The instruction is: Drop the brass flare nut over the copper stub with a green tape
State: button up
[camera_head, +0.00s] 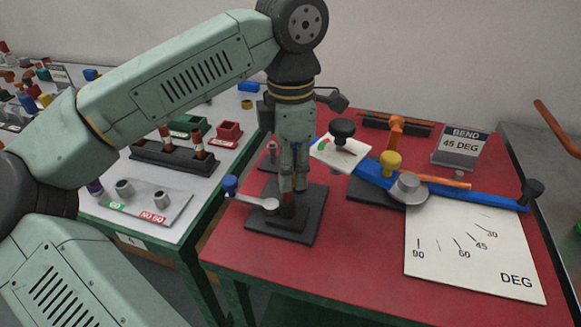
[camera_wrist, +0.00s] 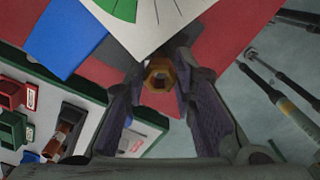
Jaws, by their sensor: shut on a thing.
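My gripper (camera_head: 292,185) points down over the red table, above a dark square base. In the wrist view its two fingers close on a brass hexagonal nut (camera_wrist: 160,79) with a dark hole facing the camera. In the head view the nut cannot be clearly made out. One brown copper stub (camera_wrist: 57,141) shows at lower left in the wrist view. I cannot tell any green tape on the stubs.
A green bin (camera_head: 188,124) and a red bin (camera_head: 229,131) stand behind the stubs. A plate with grey cups (camera_head: 142,203) lies in front of them. A blue-handled bender (camera_head: 470,194) and a degree chart (camera_head: 470,255) are right of my gripper. A gap separates the tables.

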jog(key=shift+f, duration=0.15)
jog(key=shift+f+b, duration=1.25)
jog(key=o, duration=0.8)
jog(key=shift+o, duration=0.2)
notch_tip(320, 180, up, 12)
